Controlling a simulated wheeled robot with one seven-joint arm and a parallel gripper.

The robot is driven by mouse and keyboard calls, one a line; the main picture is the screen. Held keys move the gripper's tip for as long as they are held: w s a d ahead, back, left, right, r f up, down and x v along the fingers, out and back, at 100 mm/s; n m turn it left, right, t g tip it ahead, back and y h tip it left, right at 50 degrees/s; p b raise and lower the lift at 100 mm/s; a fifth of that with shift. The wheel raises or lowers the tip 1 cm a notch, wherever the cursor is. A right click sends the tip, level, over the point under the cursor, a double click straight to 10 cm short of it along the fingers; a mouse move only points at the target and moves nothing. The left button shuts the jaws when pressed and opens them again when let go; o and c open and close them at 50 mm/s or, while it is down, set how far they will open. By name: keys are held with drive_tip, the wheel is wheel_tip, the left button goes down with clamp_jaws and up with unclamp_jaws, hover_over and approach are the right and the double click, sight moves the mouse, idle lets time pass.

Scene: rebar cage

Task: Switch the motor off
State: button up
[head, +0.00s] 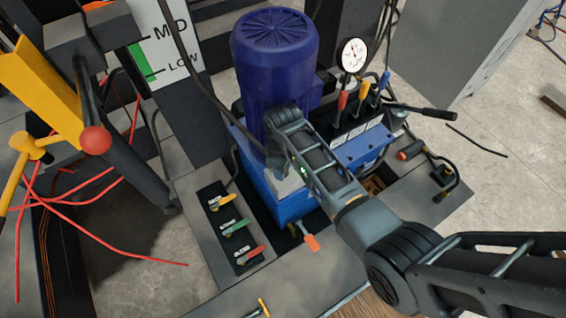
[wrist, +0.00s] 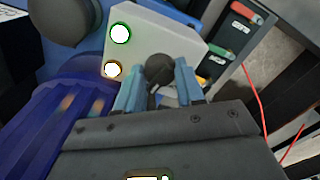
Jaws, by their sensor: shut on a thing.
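The motor (head: 272,65) is a dark blue finned cylinder standing upright on a blue power unit; its finned side also shows in the wrist view (wrist: 45,120). A pale grey switch box (head: 288,187) sits at the motor's foot. In the wrist view the box (wrist: 165,35) has a lit, green-ringed lamp (wrist: 120,34) and a lit, amber-ringed lamp (wrist: 112,69). A dark round switch knob (wrist: 159,67) is on the same face. My gripper (wrist: 158,80) is shut on the knob with two light blue fingers. In the head view my wrist hides the knob and the fingertips.
A panel with yellow, green and red levers (head: 232,228) lies left of the unit. A gauge (head: 352,54) and coloured valve levers (head: 362,97) stand at right. Red wires (head: 110,245) and a yellow-handled frame (head: 40,80) are at left. Open floor (head: 490,110) lies right.

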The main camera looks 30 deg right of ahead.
drive_tip(key=n+p, duration=0.2)
drive_tip(key=n, duration=0.3)
drive_tip(key=shift+r+n, duration=0.1)
drive_tip(key=shift+n, duration=0.2)
drive_tip(key=n+p, duration=0.1)
drive_tip(key=n, duration=0.4)
drive_tip(key=shift+n+p, duration=0.3)
drive_tip(key=o, duration=1)
drive_tip(key=shift+o, duration=0.2)
drive_tip(key=shift+r+p, duration=0.35)
drive_tip(key=shift+r, duration=3.45)
